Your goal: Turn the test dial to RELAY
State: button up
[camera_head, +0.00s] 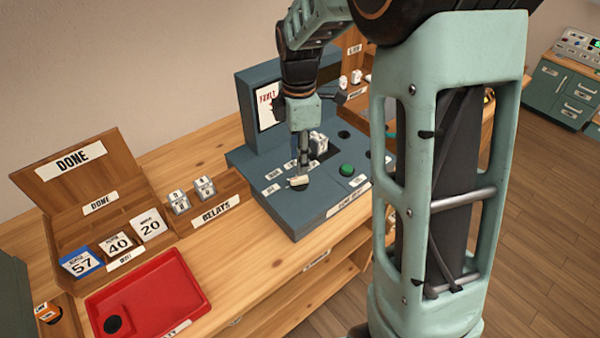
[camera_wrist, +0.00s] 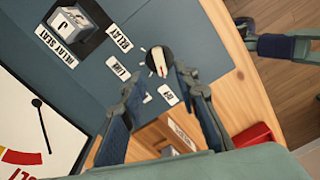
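The test dial (camera_wrist: 160,60) is a round black knob with a cream pointer bar on the blue-grey console (camera_head: 330,205). In the wrist view it has a RELAY label (camera_wrist: 119,39), a LINE label (camera_wrist: 118,68), an OFF label (camera_wrist: 168,95) and another label partly hidden by a finger. Which label the pointer marks is unclear. In the head view the dial (camera_head: 299,182) is below my gripper (camera_head: 303,165). In the wrist view my gripper (camera_wrist: 158,82) is open and empty, the dial just beyond its fingertips. Contact cannot be told.
A relay seat (camera_wrist: 70,22) with a white relay is beside the dial. The console also carries a green button (camera_head: 347,170) and an upright meter (camera_head: 268,107). A RELAYS rack (camera_head: 216,212), a DONE box (camera_head: 75,200) and a red tray (camera_head: 165,285) stand left.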

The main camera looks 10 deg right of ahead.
aim_at(299, 178)
notch_tip(299, 178, down, 6)
jog(key=shift+c, duration=0.5)
grip_shut()
